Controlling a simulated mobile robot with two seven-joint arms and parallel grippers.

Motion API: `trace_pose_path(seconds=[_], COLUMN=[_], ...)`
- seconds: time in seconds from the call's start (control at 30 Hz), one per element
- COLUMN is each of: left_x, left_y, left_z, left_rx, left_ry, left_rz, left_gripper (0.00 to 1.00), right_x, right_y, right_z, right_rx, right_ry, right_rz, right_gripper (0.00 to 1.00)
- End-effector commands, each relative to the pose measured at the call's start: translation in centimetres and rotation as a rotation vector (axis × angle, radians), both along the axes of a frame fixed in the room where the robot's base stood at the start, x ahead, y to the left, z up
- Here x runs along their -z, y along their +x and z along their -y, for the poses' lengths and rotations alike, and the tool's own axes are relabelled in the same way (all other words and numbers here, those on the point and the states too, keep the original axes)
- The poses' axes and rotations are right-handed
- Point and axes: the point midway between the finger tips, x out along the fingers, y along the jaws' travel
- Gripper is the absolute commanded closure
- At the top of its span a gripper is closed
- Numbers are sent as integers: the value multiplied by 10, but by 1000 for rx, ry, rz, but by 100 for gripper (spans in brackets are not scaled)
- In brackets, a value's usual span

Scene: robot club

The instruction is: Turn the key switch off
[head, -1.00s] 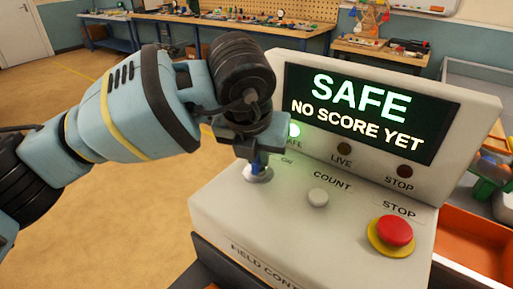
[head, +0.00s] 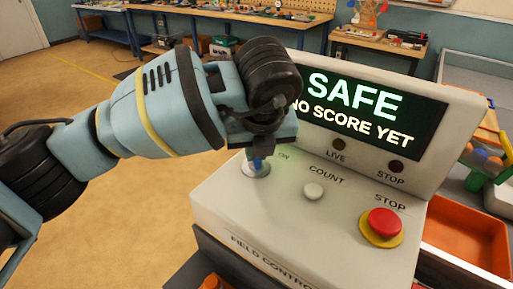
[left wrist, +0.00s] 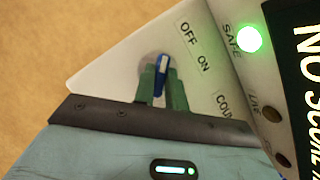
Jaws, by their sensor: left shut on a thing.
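The key switch shows in the head view as a blue key (head: 257,163) in a round metal base on the left of the pale control box (head: 325,225). My left gripper (head: 262,150) comes down over it and hides most of the key. In the left wrist view the green fingertips (left wrist: 160,88) are shut on the blue key (left wrist: 162,66), one on each side. OFF and ON labels (left wrist: 196,48) lie to the right of the key there. The key's exact pointing is hard to tell. The green SAFE lamp (left wrist: 248,39) is lit. My right gripper is out of view.
A white COUNT button (head: 313,191) and a red STOP button (head: 385,222) sit right of the key. The raised display (head: 370,112) reads SAFE, NO SCORE YET. An orange bin (head: 465,240) stands to the right. Open floor lies left.

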Motion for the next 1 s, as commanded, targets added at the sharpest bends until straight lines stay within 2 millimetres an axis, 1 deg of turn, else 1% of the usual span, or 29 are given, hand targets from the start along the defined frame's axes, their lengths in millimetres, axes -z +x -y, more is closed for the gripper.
trace_pose_path(seconds=[0.27,0.3,0.43,0.67,0.77,0.87,1.0], left_x=[-2,-2,-1,-1,-3,-12,-33], left_y=[1,1,1,0,-1,-4,-12], left_z=[0,0,0,0,0,1,3], left_rx=[-4,-4,-2,-2,-1,0,0], left_ry=[-2,-2,-2,0,0,-2,-2], left_rz=[5,5,3,2,2,3,5], left_gripper=[100,82,65,65,65,65,65], right_x=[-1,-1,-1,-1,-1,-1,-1], right_y=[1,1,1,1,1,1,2], right_z=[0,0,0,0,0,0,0], right_rx=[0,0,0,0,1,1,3], right_ry=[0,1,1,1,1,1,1], right_rz=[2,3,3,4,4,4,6], right_gripper=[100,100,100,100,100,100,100])
